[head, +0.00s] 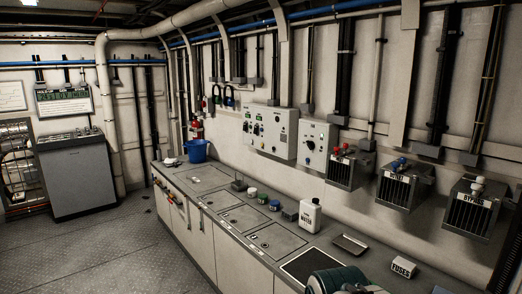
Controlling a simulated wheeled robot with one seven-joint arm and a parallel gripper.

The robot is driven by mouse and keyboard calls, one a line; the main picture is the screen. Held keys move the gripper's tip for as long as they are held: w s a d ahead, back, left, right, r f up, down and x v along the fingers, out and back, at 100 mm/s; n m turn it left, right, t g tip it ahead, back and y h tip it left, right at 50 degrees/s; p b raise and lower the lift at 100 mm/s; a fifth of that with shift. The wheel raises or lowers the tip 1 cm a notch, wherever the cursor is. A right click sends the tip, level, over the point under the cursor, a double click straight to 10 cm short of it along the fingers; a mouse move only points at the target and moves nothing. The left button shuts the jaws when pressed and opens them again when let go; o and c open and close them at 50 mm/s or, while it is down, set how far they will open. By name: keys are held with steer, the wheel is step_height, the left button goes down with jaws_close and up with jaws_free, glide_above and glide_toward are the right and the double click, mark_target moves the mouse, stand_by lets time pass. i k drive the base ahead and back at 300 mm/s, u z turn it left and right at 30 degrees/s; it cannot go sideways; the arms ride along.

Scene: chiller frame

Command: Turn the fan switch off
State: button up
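A wide white control panel (270,131) with several small switches and lights is mounted on the wall above the long counter. A smaller white control box (313,144) with a dark round knob (311,145) hangs just to its right. The labels on both are too small to read, so I cannot tell which control is the fan switch or how it is set.
A long grey counter (222,197) runs below the panels, holding a blue bucket (196,151), a white bottle (310,216) and a FUSES box (403,268). Grey wall boxes (349,169) with coloured knobs project at right. Open floor (110,250) lies left.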

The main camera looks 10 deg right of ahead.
mark_target(311, 145)
steer(key=z, duration=0.55)
steer(key=k, duration=0.15)
steer(key=u, duration=1.6)
steer(key=i, duration=1.5)
steer(key=z, duration=0.4)
steer(key=i, duration=1.1)
steer(key=z, duration=1.7)
steer(key=i, duration=0.65)
steer(key=z, duration=0.55)
